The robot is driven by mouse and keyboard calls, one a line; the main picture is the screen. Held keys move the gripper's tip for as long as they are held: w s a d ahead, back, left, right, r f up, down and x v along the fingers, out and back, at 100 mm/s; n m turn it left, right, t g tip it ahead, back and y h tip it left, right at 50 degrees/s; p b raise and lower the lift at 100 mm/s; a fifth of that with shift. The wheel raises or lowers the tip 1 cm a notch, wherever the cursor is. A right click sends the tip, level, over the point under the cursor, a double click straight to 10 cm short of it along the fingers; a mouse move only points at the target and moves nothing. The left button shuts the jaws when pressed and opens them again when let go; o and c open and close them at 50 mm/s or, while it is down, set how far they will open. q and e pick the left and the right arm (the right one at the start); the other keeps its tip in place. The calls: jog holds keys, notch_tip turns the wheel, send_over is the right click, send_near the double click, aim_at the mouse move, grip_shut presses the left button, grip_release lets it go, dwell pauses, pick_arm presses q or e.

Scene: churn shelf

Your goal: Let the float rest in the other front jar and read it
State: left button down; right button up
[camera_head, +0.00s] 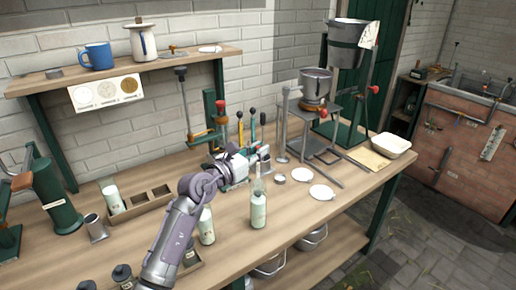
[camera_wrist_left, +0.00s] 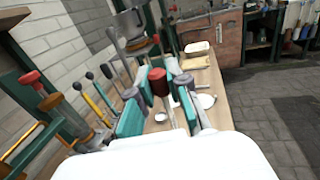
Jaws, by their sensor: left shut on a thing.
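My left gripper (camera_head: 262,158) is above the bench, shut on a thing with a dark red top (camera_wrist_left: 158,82). This looks like the float, held between the teal pads; its lower part is hidden. A pale green-white jar (camera_head: 258,210) stands upright just below the gripper. A narrow pale part rises from this jar; I cannot tell whether it is the jar's neck or part of the float. The other front jar (camera_head: 207,227) stands to the left, beside my left arm. My right gripper is not in view.
A wooden rack (camera_head: 155,200) with a similar jar (camera_head: 111,192) is at left. Upright coloured-handled tools (camera_head: 252,125) stand behind the gripper. White discs (camera_head: 321,192), a metal stand (camera_head: 318,140) and a white dish (camera_head: 390,145) are to the right. The bench front (camera_head: 300,225) has bare wood.

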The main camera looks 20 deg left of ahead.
aim_at(258, 177)
pick_arm(q)
notch_tip(258, 177, down, 3)
jog(key=shift+r+b, duration=0.2)
jog(key=shift+b, duration=0.5)
jog(key=shift+f+b, duration=2.25)
jog(key=shift+f, duration=1)
jog(key=c, duration=1)
grip_release()
jog(key=shift+c, duration=0.2)
jog(key=shift+s, duration=0.1)
